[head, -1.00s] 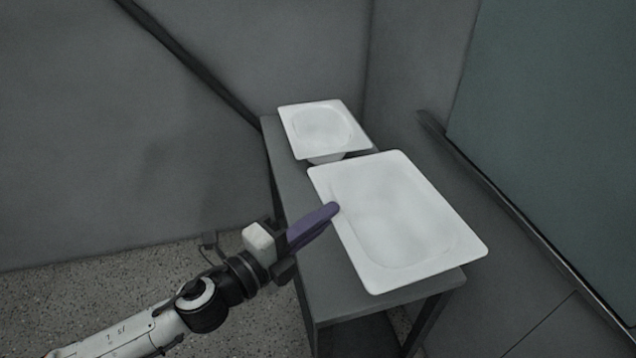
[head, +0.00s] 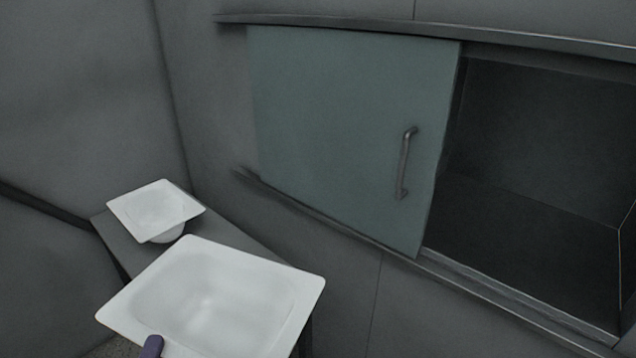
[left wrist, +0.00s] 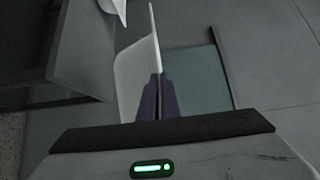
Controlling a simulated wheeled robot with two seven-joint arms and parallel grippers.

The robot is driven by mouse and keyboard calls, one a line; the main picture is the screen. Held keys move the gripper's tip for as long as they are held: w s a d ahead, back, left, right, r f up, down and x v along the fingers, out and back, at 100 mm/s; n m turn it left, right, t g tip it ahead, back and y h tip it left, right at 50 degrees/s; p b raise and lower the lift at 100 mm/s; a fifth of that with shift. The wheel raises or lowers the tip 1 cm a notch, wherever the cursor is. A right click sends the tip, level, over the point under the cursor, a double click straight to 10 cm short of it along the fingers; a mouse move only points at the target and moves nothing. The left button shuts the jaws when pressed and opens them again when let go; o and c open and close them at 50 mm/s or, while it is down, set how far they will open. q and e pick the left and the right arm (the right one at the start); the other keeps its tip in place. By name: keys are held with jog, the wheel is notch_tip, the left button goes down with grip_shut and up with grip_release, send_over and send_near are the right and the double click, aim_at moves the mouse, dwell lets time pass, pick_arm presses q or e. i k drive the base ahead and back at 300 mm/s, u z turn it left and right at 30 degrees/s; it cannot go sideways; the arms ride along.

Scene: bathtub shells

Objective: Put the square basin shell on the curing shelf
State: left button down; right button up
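The larger white shell (head: 215,300), with a rounded rectangular bowl, is at the lower left of the head view. My left gripper's purple finger (head: 152,346) shows at its near rim. In the left wrist view the purple fingers (left wrist: 157,100) are shut on the rim of this shell (left wrist: 133,75). It appears raised above the grey table (head: 250,246). A smaller white shell (head: 155,207) with a rounder bowl stands at the table's far end. A dark wall recess (head: 535,170), apparently the curing shelf, is at the right. My right gripper is out of view.
A teal sliding panel (head: 340,130) with a metal handle (head: 405,163) covers the recess's left part; its right part is open. A lower rail (head: 490,292) runs along the opening's front. Plain grey walls stand behind the table.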

aim_at(504, 244)
jog(key=z, duration=0.2)
jog(key=k, duration=0.55)
jog(key=z, duration=0.95)
jog(key=i, duration=0.8)
jog(key=z, duration=0.25)
